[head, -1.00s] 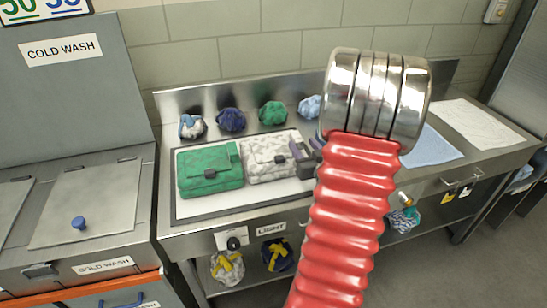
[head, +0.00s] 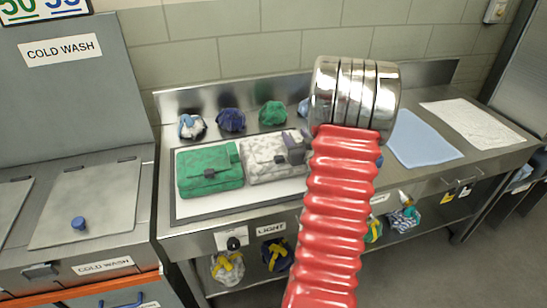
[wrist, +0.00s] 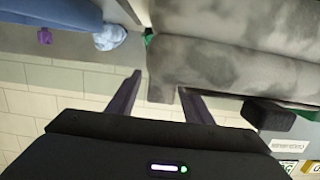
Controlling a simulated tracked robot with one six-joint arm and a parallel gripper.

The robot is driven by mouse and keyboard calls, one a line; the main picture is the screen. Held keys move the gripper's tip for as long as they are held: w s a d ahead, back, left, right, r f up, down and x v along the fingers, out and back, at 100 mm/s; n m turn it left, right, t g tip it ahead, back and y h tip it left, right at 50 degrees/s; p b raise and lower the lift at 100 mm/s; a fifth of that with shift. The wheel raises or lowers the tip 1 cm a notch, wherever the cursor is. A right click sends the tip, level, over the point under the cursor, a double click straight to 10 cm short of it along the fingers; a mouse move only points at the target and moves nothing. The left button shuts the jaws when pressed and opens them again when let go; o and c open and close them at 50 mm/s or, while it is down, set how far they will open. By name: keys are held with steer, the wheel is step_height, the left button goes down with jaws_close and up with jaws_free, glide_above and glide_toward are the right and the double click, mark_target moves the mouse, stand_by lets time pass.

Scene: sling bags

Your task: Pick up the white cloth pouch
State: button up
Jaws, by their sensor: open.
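The white cloth pouch (head: 262,163), mottled white and grey with a dark clasp, lies on a pale tray to the right of a green pouch. In the wrist view its mottled cloth (wrist: 230,50) fills the upper right, very close. My gripper (head: 295,143) is at the pouch's upper right in the head view, partly hidden by my red arm. In the wrist view my gripper (wrist: 160,84) is open, and an edge of the cloth shows between or just beyond the fingertips. I cannot tell whether they touch it.
The green pouch (head: 210,170) lies close on the left. Several bundled cloths, such as a dark blue one (head: 231,120), stand behind the tray (head: 225,205). A blue cloth (head: 422,140) and a white cloth (head: 472,124) lie flat on the right.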

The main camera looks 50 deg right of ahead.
steer(key=shift+x, duration=1.35)
steer(key=shift+c, duration=0.4)
jaws_close()
